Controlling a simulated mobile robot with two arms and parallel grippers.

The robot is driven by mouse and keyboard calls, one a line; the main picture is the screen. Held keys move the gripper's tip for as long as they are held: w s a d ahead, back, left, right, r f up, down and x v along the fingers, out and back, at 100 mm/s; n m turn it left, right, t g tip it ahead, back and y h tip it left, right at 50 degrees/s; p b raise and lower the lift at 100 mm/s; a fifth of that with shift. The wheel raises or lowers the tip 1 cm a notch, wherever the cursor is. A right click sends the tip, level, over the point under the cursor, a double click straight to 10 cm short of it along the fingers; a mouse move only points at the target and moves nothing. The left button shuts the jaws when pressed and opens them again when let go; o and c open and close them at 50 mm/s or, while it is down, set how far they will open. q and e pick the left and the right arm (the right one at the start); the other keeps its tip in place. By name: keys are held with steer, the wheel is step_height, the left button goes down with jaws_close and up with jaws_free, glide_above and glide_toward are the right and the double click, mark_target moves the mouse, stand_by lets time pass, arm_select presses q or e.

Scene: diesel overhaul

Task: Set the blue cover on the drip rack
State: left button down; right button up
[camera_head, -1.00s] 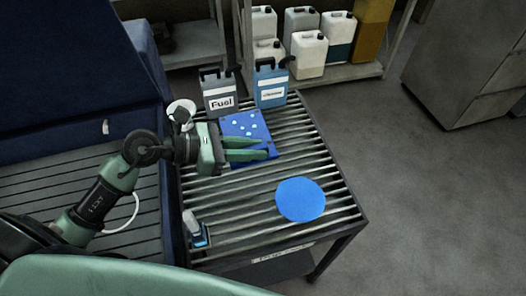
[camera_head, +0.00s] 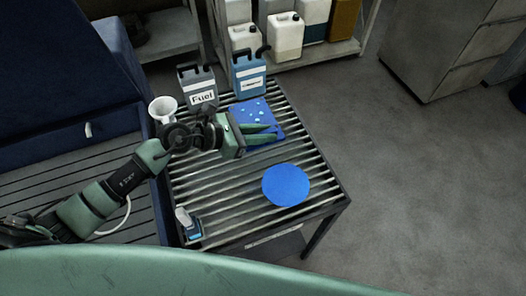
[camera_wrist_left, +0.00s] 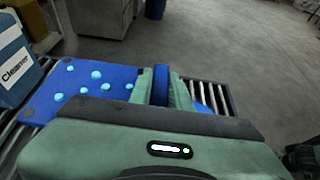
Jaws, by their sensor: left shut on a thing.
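The blue cover (camera_head: 250,112), a flat square plate with several pale round spots, is over the back part of the slatted drip rack (camera_head: 215,190). My left gripper (camera_head: 276,133) points right across the cover's near side. In the left wrist view its fingers (camera_wrist_left: 161,84) are shut on a narrow upright blue part, and the spotted cover (camera_wrist_left: 75,90) spreads to their left. The join between that part and the plate is hidden. I cannot tell whether the cover touches the slats. My right gripper is not in view.
A blue round disc (camera_head: 286,185) lies on the rack's front right. A grey Fuel can (camera_head: 198,88) and a blue cleaner can (camera_head: 248,75) stand at the back. A white funnel (camera_head: 162,108) is behind my arm. A small blue-and-white item (camera_head: 188,223) stands front left.

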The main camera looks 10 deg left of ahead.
mark_target(264, 162)
arm_select(q)
step_height(264, 162, down, 10)
steer(key=shift+f, duration=0.1)
stand_by(0.4)
steer(key=shift+f+b, duration=0.1)
steer(key=shift+b, duration=0.3)
steer(key=c, duration=1.3)
jaws_free()
